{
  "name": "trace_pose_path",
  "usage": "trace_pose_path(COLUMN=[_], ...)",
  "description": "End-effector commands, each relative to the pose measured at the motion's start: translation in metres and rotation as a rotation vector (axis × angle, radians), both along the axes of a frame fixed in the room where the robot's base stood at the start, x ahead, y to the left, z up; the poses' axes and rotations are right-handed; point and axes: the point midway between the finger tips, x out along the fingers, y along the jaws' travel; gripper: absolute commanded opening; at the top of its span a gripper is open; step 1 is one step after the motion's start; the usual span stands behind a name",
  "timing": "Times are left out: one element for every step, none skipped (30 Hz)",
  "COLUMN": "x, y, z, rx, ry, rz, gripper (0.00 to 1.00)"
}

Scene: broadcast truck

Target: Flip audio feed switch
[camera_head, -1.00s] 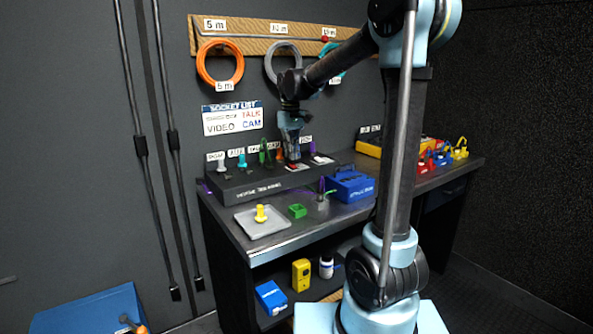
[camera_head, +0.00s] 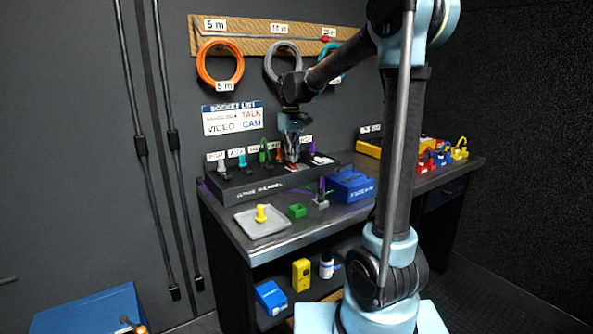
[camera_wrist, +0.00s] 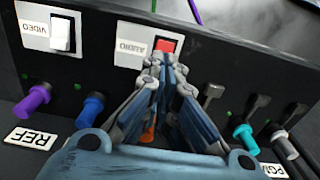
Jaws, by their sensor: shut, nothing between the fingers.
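The audio switch (camera_wrist: 165,45) is a red rocker on a white plate marked AUDIO, seen upside down in the wrist view. My gripper (camera_wrist: 164,62) is shut and empty, with its fingertips right at the switch's lower edge in that view; I cannot tell whether they touch it. In the head view my gripper (camera_head: 292,160) points down at the dark console (camera_head: 240,187) on the bench and hides most of the switch area. The video switch (camera_wrist: 62,37), a white rocker, sits to the left of the audio switch in the wrist view.
Coloured plugs, including a purple one (camera_wrist: 33,102) and a blue one (camera_wrist: 90,108), stand along the console close to my fingers. A blue box (camera_head: 351,186), a green block (camera_head: 298,211) and a grey tray (camera_head: 262,224) are on the bench in front.

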Motion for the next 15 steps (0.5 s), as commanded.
trace_pose_path(x=[0.0001,0.0001,0.0001,0.0001,0.0001,0.0001,0.0001,0.0001,0.0001,0.0001,0.0001,0.0001,0.0001,0.0,0.0], y=[0.0001,-0.0001,0.0,0.0,0.0,-0.0001,0.0,0.0,-0.0001,-0.0001,-0.0001,-0.0001,-0.0001,-0.0001,-0.0001], z=[-0.0007,-0.001,-0.0015,-0.0018,-0.0021,-0.0026,-0.003,-0.0033,-0.0038,-0.0042,-0.0046,-0.0051,-0.0054,-0.0058,-0.0063], rx=[0.0,0.0,0.0,0.0,0.0,0.0,0.0,0.0,0.0,0.0,0.0,0.0,0.0,0.0,0.0], ry=[0.0,0.0,0.0,0.0,0.0,0.0,0.0,0.0,0.0,0.0,0.0,0.0,0.0,0.0,0.0], rz=[0.0,0.0,0.0,0.0,0.0,0.0,0.0,0.0,0.0,0.0,0.0,0.0,0.0,0.0,0.0], gripper=[0.0,0.0,0.0,0.0,0.0,0.0,0.0,0.0,0.0,0.0,0.0,0.0,0.0,0.0,0.0])
